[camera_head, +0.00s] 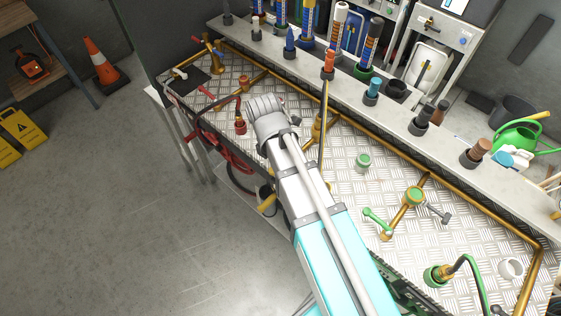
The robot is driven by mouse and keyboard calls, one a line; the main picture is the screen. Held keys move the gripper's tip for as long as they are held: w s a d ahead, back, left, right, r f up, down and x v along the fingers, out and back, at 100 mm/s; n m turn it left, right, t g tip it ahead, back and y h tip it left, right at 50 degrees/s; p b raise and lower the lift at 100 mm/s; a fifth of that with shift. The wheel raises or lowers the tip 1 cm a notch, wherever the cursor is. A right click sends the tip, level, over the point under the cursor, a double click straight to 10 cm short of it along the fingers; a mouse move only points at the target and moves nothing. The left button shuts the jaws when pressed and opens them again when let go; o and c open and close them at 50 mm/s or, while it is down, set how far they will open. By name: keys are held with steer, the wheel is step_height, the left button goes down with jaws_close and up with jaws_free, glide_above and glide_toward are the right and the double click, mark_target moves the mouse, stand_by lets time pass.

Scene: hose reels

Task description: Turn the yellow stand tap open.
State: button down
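A brass-yellow stand tap (318,126) stands on the tread-plate bench (345,195), just right of my arm's grey end joint. A long, thin yellowish bar with a dark upper part (323,110) rises beside it; I cannot tell whether this is its lever. My arm hides the left part of this tap, so its valve position cannot be told. My arm reaches up from the bottom middle over the bench. My gripper does not show beyond the arm's end joint.
A green-ringed brass tap with a green lever (414,196) and a green hose fitting (438,274) lie right. A red hose fitting (240,124) is left of the arm. A back shelf (395,125) holds several coloured nozzles.

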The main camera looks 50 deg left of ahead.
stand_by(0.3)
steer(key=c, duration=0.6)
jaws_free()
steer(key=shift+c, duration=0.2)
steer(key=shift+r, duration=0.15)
